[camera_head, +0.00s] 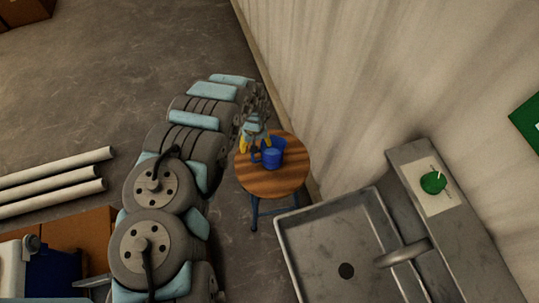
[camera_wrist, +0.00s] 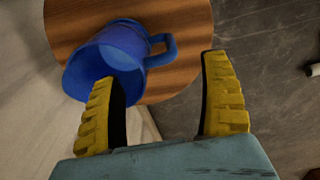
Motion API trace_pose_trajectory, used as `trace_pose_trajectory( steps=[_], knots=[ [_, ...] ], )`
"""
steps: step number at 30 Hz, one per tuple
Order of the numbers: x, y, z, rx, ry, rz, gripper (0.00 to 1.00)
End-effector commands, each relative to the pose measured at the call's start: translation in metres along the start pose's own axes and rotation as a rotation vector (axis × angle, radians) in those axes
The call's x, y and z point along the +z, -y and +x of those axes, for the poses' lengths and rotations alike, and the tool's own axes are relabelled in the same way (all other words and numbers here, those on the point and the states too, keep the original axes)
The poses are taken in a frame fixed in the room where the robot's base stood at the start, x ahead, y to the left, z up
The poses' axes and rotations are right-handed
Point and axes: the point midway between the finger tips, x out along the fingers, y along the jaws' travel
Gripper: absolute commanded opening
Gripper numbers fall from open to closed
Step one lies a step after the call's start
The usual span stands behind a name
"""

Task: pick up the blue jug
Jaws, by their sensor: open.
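The blue jug (camera_head: 272,153) stands on a round wooden stool (camera_head: 281,185) in the head view. It also shows in the wrist view (camera_wrist: 104,58), with its handle pointing right. My gripper (camera_head: 247,144) is at the stool's left side, close to the jug. In the wrist view the yellow fingers of my gripper (camera_wrist: 160,85) are spread apart with nothing between their pads. The left finger overlaps the lower part of the jug in the picture, and the right finger is right of the handle. Whether any finger touches the jug cannot be told.
A metal sink (camera_head: 345,245) with a tap (camera_head: 403,253) stands right of the stool. A pale wall (camera_head: 340,80) runs behind the stool. White pipes (camera_head: 55,183) lie at the left. The floor (camera_head: 130,60) at the upper left is mostly clear.

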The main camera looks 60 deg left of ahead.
Motion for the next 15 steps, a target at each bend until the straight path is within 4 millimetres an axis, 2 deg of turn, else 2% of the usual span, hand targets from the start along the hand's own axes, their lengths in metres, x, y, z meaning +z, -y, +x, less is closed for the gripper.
trace_pose_trajectory(
  steps=[3, 15],
  knots=[
    [0.001, 0.000, 0.011, 0.001, 0.002, -0.001, 0.78],
    [0.001, 0.000, 0.023, -0.001, 0.003, 0.000, 0.78]
  ],
)
